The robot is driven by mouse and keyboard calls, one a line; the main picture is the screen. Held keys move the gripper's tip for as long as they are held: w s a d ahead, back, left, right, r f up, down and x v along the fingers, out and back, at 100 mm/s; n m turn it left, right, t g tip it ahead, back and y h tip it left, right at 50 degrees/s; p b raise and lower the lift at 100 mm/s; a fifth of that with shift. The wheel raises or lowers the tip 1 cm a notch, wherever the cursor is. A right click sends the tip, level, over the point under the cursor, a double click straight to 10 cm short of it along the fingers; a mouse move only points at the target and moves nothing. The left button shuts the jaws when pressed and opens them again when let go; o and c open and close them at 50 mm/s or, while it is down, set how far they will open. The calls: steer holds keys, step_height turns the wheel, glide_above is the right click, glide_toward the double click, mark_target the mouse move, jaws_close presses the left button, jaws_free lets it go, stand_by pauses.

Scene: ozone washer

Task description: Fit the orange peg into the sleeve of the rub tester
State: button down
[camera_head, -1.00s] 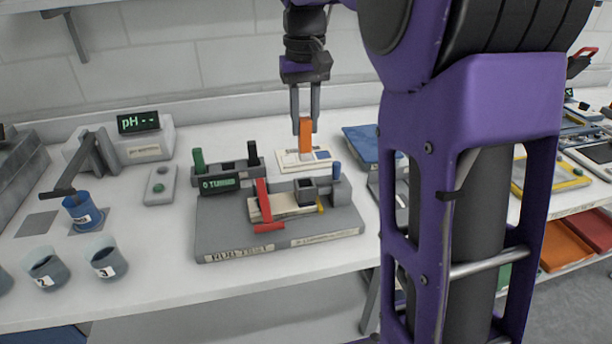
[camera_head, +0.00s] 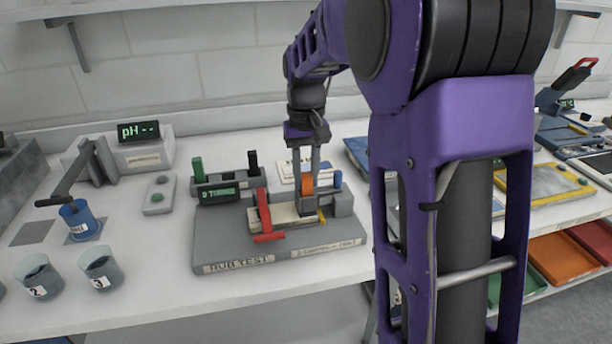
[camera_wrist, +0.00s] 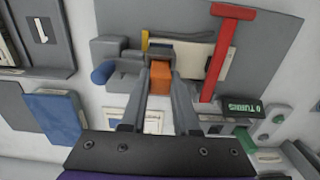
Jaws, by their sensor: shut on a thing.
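My gripper (camera_head: 308,174) is shut on the orange peg (camera_head: 307,185), which it holds upright over the rub tester (camera_head: 225,235). In the wrist view the peg (camera_wrist: 160,78) sits between my two finger ends. The tester's grey square sleeve (camera_head: 306,207) is directly below the peg in the head view.
A red lever (camera_head: 264,212) stands close left of the sleeve, and a blue post (camera_head: 338,180) close right. Green and black posts rise behind the tester. Cups and a pH meter (camera_head: 140,145) are at left. The bench in front of the tester is narrow.

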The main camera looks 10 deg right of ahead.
steer(key=shift+f, duration=0.15)
steer(key=c, duration=0.7)
jaws_free()
steer(key=shift+o, duration=0.2)
step_height(320, 180, up, 12)
steer(key=p, duration=0.2)
steer(key=shift+r, duration=0.2)
